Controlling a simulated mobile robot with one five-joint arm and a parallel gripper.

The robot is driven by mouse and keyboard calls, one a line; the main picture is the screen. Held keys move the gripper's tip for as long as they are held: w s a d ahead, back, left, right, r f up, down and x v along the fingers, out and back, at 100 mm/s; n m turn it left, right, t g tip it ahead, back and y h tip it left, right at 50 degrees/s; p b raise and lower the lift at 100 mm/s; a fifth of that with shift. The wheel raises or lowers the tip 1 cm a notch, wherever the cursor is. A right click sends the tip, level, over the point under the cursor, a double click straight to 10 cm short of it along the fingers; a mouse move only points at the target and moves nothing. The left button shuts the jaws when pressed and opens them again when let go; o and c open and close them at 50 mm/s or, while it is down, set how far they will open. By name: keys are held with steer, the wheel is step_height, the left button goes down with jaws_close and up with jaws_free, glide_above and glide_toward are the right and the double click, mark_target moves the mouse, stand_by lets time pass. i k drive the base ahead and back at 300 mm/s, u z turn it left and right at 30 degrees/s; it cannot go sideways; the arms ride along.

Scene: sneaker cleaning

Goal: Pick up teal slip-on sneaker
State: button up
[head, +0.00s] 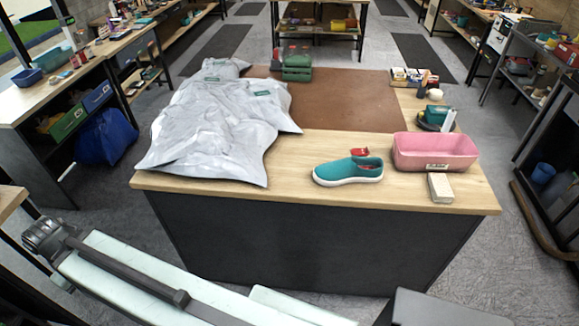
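The teal slip-on sneaker (349,171) stands upright on its white sole near the front edge of the wooden table, with its toe to the left. A small red piece shows at its opening. My white arm link crosses the lower left of the head view, well in front of the table and apart from the sneaker. It ends in a grey joint at the left. I cannot make out any gripper fingers.
A pink bin (435,151) stands right of the sneaker, with a pale block (440,187) in front of it. A brown mat (345,105) and green crate (297,68) lie behind.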

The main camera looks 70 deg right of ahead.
mark_target(340, 172)
steer(key=u, duration=0.6)
steer(key=k, duration=2.8)
steer(key=z, duration=0.65)
steer(key=i, duration=1)
steer(key=u, duration=0.05)
